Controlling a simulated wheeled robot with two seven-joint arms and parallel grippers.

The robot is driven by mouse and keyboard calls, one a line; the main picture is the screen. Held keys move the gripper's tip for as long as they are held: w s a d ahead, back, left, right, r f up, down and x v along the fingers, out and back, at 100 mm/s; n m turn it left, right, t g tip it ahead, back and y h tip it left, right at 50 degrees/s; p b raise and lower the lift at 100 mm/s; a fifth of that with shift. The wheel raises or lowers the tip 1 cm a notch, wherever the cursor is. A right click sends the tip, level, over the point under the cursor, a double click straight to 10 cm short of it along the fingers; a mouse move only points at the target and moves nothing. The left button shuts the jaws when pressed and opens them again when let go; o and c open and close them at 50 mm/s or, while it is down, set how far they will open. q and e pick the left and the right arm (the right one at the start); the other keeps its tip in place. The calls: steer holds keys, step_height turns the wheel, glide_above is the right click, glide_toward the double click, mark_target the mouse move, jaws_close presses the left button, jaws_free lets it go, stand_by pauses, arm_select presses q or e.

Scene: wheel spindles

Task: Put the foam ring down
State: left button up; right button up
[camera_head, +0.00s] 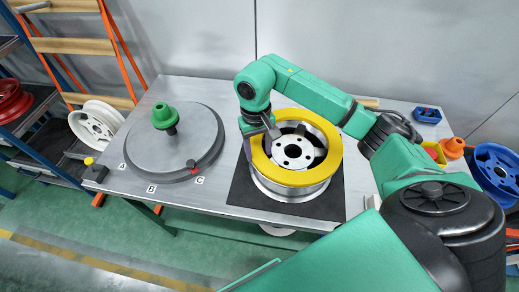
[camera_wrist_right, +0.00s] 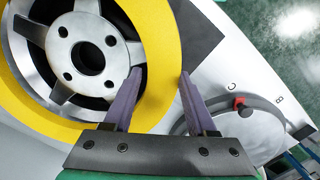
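The yellow foam ring (camera_head: 334,150) is over the silver wheel (camera_head: 292,194), roughly centred on it. I cannot tell whether it rests on the rim or hangs just above it. My right gripper (camera_head: 268,140) is at the ring's left side. In the right wrist view the foam ring (camera_wrist_right: 160,30) passes between the fingers (camera_wrist_right: 158,85), one inside the band and one outside, both against its edges. The wheel's spokes and hub (camera_wrist_right: 88,58) show through the ring. My left gripper is not in view.
The wheel stands on a dark mat (camera_head: 240,195) on the metal table (camera_head: 190,90). To the left is a grey round turntable (camera_head: 200,135) with a green knob (camera_head: 164,115) and letters A, B, C. A blue tray (camera_head: 427,115) and a blue wheel (camera_head: 497,170) are at the right.

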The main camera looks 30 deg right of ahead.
steer(key=shift+s+a+f, duration=0.1)
steer(key=shift+s+f, duration=0.2)
steer(key=shift+f, duration=0.25)
steer(key=shift+r, duration=0.15)
steer(key=r, duration=0.1)
steer(key=w+r+b, duration=0.1)
steer(key=r, duration=0.1)
steer(key=shift+w+r, duration=0.25)
steer(key=shift+w, duration=0.05)
step_height(320, 180, up, 9)
steer(key=shift+w+f+p, duration=0.15)
steer(key=shift+w+p, duration=0.15)
steer(key=shift+p, duration=0.05)
